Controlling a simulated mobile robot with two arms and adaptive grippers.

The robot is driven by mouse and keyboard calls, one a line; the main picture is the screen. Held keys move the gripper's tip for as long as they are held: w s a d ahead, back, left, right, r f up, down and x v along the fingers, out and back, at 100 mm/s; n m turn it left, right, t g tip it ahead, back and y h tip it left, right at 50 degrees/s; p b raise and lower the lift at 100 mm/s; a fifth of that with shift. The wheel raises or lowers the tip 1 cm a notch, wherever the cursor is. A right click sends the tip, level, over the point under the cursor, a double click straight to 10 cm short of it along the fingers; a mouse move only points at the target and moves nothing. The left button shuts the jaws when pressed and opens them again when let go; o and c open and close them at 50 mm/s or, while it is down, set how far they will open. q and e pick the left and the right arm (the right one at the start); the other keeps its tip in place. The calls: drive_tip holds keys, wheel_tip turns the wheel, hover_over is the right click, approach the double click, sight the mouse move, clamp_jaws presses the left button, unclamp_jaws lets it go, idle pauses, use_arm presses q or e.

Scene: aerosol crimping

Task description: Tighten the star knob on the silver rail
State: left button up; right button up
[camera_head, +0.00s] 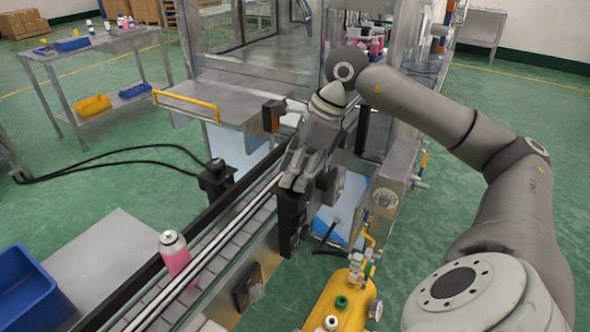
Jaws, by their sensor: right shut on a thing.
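The silver rail (215,245) runs diagonally along the conveyor from the lower left up to the middle. My right gripper (297,181) reaches down at the rail's far end, by a black bracket (288,222) on the conveyor's right side. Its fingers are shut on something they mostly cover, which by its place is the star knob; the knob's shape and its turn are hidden. My left gripper is not in view.
A pink bottle with a grey cap (174,253) stands on the conveyor at the lower left. A black post with a round top (216,176) stands left of the conveyor. A yellow tank with fittings (338,302) is at the lower middle. A blue bin (28,290) sits lower left.

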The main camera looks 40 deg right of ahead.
drive_tip(key=shift+m, duration=0.3)
drive_tip(key=shift+s+m+t+h+b, duration=0.1)
drive_tip(key=shift+m+t+h+b, duration=0.3)
drive_tip(key=shift+m, duration=0.6)
drive_tip(key=m, duration=0.1)
drive_tip(key=m+h, duration=0.1)
drive_tip(key=m, duration=0.1)
drive_tip(key=shift+a+m+t, duration=0.2)
drive_tip(key=shift+m+t, duration=0.1)
drive_tip(key=m+h, duration=0.1)
drive_tip(key=m, duration=0.1)
drive_tip(key=m+p, duration=0.1)
drive_tip(key=m, duration=0.1)
drive_tip(key=m+h+p, duration=0.1)
drive_tip(key=m, duration=0.1)
drive_tip(key=shift+a+r+h, duration=0.1)
drive_tip(key=shift+a+h, duration=0.15)
drive_tip(key=shift+h, duration=0.05)
drive_tip(key=m+h, duration=0.1)
drive_tip(key=m, duration=0.4)
drive_tip(key=shift+g+h+p, duration=0.4)
drive_tip(key=shift+m, duration=0.4)
drive_tip(key=o, duration=1)
